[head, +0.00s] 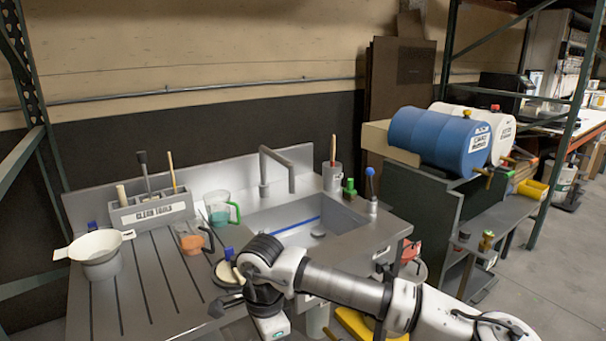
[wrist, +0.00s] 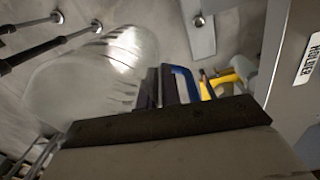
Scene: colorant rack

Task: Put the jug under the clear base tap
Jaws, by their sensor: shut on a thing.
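My gripper (head: 262,300) is low at the front of the sink counter in the head view, with its fingertips hidden by my arm. In the wrist view my gripper (wrist: 168,86) is shut at the blue handle of a pale, see-through jug (wrist: 85,85). The jug body lies to the left of the fingers, over grey floor, and looks empty. Two drums, one blue (head: 428,139) and one white (head: 508,125), lie on a stand at the right. Each has a small tap at its front, such as the yellow one (head: 484,172). Their labels are too small to read surely.
A green-handled jug (head: 218,207) and a dark-handled jug with orange contents (head: 190,242) stand on the counter (head: 140,300). A funnel (head: 98,248), a tool holder (head: 152,214) and the sink tap (head: 278,160) are near. A low shelf (head: 500,225) juts out below the drums.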

